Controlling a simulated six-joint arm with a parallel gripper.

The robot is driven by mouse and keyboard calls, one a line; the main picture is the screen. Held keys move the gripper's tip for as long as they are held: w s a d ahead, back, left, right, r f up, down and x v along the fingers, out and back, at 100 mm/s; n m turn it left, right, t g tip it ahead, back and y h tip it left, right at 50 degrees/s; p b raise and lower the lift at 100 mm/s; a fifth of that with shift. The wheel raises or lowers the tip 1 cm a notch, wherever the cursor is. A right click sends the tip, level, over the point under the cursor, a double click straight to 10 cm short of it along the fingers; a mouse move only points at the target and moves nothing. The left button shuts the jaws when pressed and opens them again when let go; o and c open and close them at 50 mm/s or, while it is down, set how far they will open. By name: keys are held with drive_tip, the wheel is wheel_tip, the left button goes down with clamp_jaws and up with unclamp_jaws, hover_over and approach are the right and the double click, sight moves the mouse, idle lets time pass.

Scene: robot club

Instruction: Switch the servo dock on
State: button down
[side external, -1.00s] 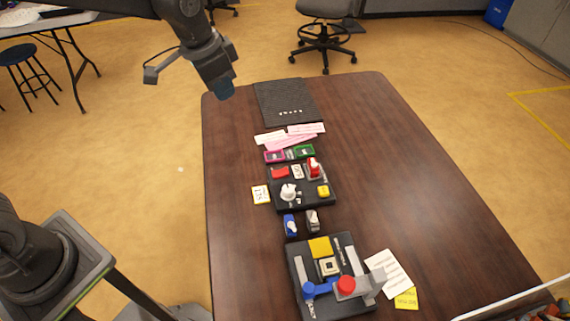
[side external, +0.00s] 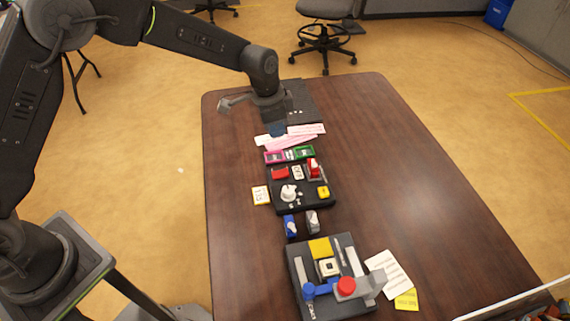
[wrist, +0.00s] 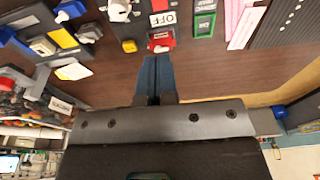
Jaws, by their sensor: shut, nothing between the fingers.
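A black board (side external: 306,199) lies mid-table; no readable name tells me which device is the servo dock. It carries a red lever switch (side external: 314,168), a red block (side external: 280,173), a white knob (side external: 288,191) and a yellow button (side external: 323,192). My gripper (side external: 277,130) is shut and empty, above the papers beyond the board. Its blue fingers (wrist: 155,68) point toward the red switch in the wrist view, apart from it as far as I can tell.
Pink (side external: 274,156) and green (side external: 303,152) modules stand just beyond the board. Blue (side external: 290,225) and grey (side external: 312,221) switches sit on its near side. A nearer board (side external: 300,252) carries blue and red levers. The table's right side (side external: 420,190) is clear.

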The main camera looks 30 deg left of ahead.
sight(282, 172)
drive_tip(key=f, duration=0.4)
drive_tip(key=w+d+f, duration=0.1)
drive_tip(key=f, duration=0.8)
drive_tip(key=shift+w+d+f, duration=0.25)
drive_tip(key=shift+d+f, duration=0.05)
drive_tip(key=shift+f, duration=0.1)
drive_tip(key=shift+f, duration=0.1)
drive_tip(key=shift+w+d+f, duration=0.1)
drive_tip(key=shift+f, duration=0.15)
drive_tip(key=shift+s+f, duration=0.1)
drive_tip(key=shift+s, duration=0.1)
drive_tip(key=shift+s+a+r, duration=0.25)
drive_tip(key=shift+s+a, duration=0.2)
drive_tip(key=shift+a, duration=0.2)
drive_tip(key=shift+r, duration=0.1)
drive_tip(key=shift+w, duration=0.1)
